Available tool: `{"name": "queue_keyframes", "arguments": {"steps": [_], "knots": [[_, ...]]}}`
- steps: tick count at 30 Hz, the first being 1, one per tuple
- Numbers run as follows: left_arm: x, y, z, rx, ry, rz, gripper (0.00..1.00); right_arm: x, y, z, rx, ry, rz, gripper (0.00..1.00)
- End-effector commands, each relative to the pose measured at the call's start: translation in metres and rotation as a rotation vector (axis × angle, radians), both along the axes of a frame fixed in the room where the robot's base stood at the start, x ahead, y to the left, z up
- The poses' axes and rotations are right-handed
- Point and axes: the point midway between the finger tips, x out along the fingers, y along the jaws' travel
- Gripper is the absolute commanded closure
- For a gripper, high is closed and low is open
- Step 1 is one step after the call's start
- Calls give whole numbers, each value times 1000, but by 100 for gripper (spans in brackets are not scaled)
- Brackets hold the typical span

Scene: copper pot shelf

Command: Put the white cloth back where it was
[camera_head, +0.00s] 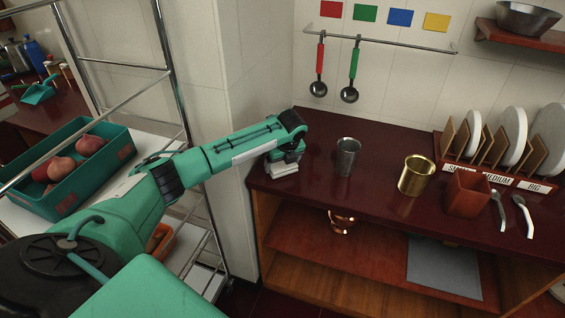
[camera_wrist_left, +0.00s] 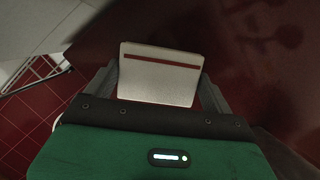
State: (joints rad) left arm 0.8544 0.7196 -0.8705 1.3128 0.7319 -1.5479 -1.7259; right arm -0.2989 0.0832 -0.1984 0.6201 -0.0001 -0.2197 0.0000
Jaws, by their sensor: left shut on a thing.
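The white cloth (camera_head: 283,168) is at the left end of the dark red counter in the head view, under my left gripper (camera_head: 286,160). In the left wrist view the cloth (camera_wrist_left: 160,80) is a flat white rectangle with a red stripe, between the two grey fingers of the left gripper (camera_wrist_left: 160,88). The left gripper is shut on it. The cloth is at the counter's surface; I cannot tell whether it touches it. My right gripper is not in view.
On the counter (camera_head: 300,195) to the right stand a grey metal cup (camera_head: 347,158), a brass cup (camera_head: 416,176) and a brown square holder (camera_head: 467,194). A plate rack (camera_head: 500,165) is behind. A copper pot (camera_head: 341,222) sits on the shelf below. A wall corner (camera_head: 250,110) is close to my left arm.

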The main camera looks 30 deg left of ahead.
Motion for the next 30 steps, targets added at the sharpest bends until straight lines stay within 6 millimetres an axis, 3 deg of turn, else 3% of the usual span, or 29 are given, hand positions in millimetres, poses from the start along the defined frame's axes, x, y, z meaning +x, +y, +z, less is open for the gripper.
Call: {"name": "queue_keyframes", "arguments": {"steps": [2, 3, 5, 13, 17, 30], "knots": [[0, 0, -1, 1, 1, 0, 39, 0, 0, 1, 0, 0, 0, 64], [0, 0, -3, 1, 1, 0, 12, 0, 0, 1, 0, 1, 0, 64], [0, 0, -2, 1, 1, 0, 1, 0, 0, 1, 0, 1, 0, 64], [0, 0, -1, 0, 0, 0, 0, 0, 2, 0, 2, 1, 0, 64], [-1, -3, 12, -1, -2, 0, 0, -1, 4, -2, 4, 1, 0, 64], [-14, -25, 96, 0, -2, -1, 0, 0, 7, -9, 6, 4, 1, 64]]}}
